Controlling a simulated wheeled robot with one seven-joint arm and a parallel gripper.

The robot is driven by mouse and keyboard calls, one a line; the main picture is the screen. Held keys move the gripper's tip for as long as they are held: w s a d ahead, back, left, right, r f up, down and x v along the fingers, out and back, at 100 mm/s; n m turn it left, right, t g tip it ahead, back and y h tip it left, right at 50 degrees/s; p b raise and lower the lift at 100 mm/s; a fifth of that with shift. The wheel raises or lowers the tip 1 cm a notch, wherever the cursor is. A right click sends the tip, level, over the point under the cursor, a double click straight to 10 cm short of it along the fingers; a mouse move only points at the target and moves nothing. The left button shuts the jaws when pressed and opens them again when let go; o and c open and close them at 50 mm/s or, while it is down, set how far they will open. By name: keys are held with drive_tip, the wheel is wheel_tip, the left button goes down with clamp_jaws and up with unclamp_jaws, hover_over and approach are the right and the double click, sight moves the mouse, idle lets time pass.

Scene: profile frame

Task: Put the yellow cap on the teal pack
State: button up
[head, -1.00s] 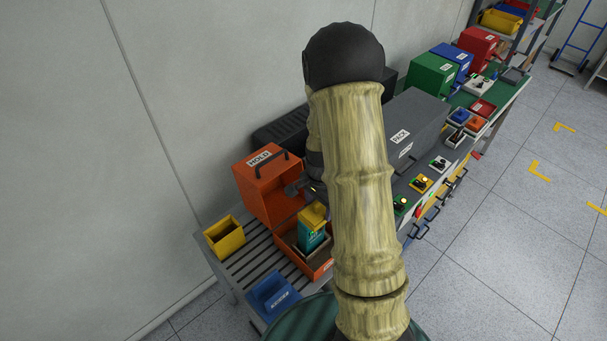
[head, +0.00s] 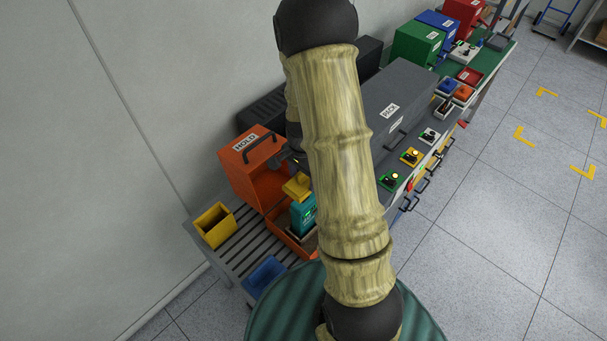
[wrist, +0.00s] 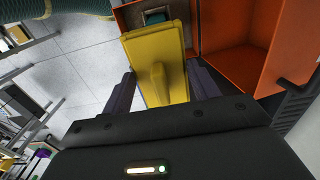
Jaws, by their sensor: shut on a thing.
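My gripper (wrist: 158,88) is shut on the yellow cap (wrist: 156,62), with a finger on each side of it in the wrist view. In the head view the yellow cap (head: 297,186) is just above the teal pack (head: 303,215); I cannot tell whether they touch. The teal pack stands upright in an orange tray (head: 281,236). In the wrist view only a small teal patch of the pack (wrist: 154,16) shows beyond the cap. My arm hides part of the tray and most of my gripper in the head view.
An orange box marked HOLD (head: 246,163) stands behind the tray. A yellow bin (head: 215,226) and a blue bin (head: 266,276) are on the slatted surface (head: 232,262). A grey box marked PACK (head: 393,92) and button boxes (head: 411,157) lie to the right of my arm.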

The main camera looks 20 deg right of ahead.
sight(304, 189)
wheel_tip(304, 189, down, 2)
drive_tip(key=shift+s+f+b, duration=0.1)
drive_tip(key=shift+f+b, duration=0.1)
drive_tip(key=shift+b, duration=0.6)
drive_tip(key=shift+d+f+b, duration=0.1)
drive_tip(key=shift+f+b, duration=1.3)
drive_tip(key=shift+f, duration=0.5)
drive_tip(key=shift+f+b, duration=1.05)
drive_tip(key=shift+f, duration=0.4)
drive_tip(key=o, duration=1)
drive_tip(key=shift+o, duration=0.2)
drive_tip(key=shift+r, duration=0.2)
wheel_tip(304, 189, up, 17)
drive_tip(key=b, duration=0.2)
drive_tip(key=shift+b, duration=0.35)
